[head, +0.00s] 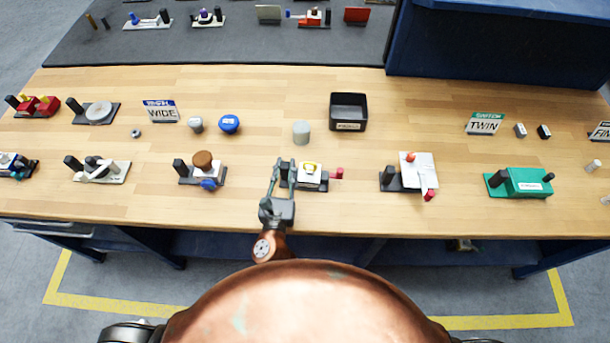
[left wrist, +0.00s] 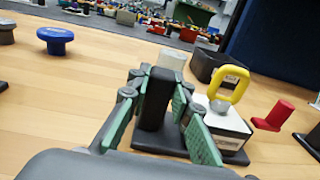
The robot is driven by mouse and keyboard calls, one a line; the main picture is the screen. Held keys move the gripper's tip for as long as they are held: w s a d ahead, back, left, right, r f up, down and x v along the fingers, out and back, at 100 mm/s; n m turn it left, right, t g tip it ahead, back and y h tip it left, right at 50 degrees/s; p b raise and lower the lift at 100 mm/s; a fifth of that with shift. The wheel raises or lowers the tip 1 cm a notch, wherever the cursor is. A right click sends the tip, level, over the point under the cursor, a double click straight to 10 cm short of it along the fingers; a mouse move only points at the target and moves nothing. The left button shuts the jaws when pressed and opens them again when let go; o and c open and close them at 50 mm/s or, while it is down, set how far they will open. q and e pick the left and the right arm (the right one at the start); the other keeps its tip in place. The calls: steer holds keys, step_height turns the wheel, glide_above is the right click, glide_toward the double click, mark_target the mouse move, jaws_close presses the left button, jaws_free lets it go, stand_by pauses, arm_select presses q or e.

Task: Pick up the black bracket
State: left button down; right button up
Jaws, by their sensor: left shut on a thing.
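The black bracket (left wrist: 155,98) stands upright in the left wrist view, a block on a flat dark base beside a white body (left wrist: 222,125) with a yellow loop handle (left wrist: 230,84). My left gripper (left wrist: 158,112) has its green-padded fingers on both sides of the bracket's upright part and is shut on it. In the head view my left gripper (head: 284,172) reaches from the table's front edge to the left end of this unit, hiding most of the bracket. The white body (head: 310,178) is to its right. My right gripper is not in view.
A red knob (head: 336,173) sits at the unit's right. Behind are a grey cylinder (head: 301,132) and a black open tray (head: 348,112). A brown-topped unit (head: 203,162) stands left, a white-plated unit (head: 415,172) right.

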arm_select(q)
steer(key=shift+r, duration=0.15)
step_height(320, 180, up, 9)
steer(key=shift+f, duration=4.2)
steer(key=shift+f, duration=0.5)
steer(key=shift+f, duration=0.1)
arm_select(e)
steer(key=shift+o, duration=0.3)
